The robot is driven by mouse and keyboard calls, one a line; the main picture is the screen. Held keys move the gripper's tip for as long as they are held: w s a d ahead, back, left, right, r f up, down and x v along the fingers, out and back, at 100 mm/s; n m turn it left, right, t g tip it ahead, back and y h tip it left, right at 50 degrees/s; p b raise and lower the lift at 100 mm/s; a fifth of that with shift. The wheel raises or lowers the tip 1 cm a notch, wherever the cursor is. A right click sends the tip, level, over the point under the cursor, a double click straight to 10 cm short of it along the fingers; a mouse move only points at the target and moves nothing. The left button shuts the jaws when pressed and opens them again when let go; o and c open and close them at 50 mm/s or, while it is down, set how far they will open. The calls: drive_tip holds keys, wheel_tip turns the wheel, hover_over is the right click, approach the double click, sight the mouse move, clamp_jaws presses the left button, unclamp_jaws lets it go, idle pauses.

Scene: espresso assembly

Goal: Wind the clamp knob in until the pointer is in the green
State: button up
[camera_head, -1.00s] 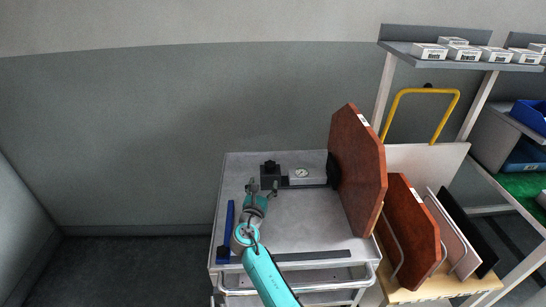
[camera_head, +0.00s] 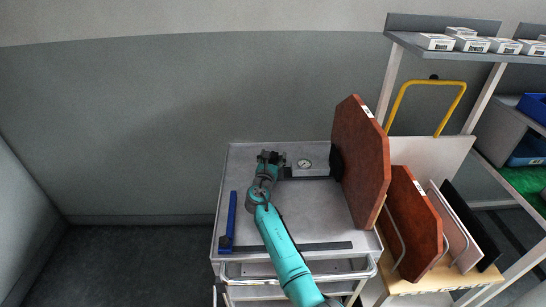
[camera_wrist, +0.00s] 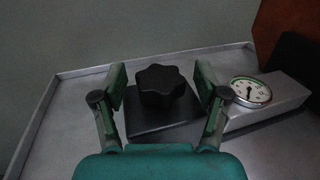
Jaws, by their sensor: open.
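The black lobed clamp knob (camera_wrist: 161,86) stands on a dark square block in the wrist view. My gripper (camera_wrist: 160,90) is open, with one finger to the left of the knob and one to the right, and gaps show on both sides. In the head view my gripper (camera_head: 271,157) covers the knob. The round white dial (camera_wrist: 250,92) sits on a grey housing to the right of the knob. Its dark pointer seems to point downward, and some green shows near the rim; the exact reading is too small to tell. The dial also shows in the head view (camera_head: 305,163).
The grey cart top (camera_head: 325,215) carries the clamp. A large reddish-brown board (camera_head: 360,160) stands upright at its right, against a black pad (camera_head: 336,162). A blue bar (camera_head: 231,220) lies at the left. The middle right of the top is clear.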

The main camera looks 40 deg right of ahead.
drive_tip(key=c, duration=1.2)
drive_tip(key=shift+o, duration=0.2)
drive_tip(key=shift+m+g+h, duration=0.3)
drive_tip(key=shift+g, duration=0.1)
drive_tip(key=m+g+h, duration=0.2)
drive_tip(key=g, duration=0.1)
drive_tip(key=shift+w+r, duration=0.1)
drive_tip(key=shift+m+g+h, duration=0.7)
drive_tip(key=shift+m+g, duration=0.9)
drive_tip(key=shift+g, duration=0.5)
drive_tip(key=shift+m+g, duration=1)
drive_tip(key=shift+g, duration=0.7)
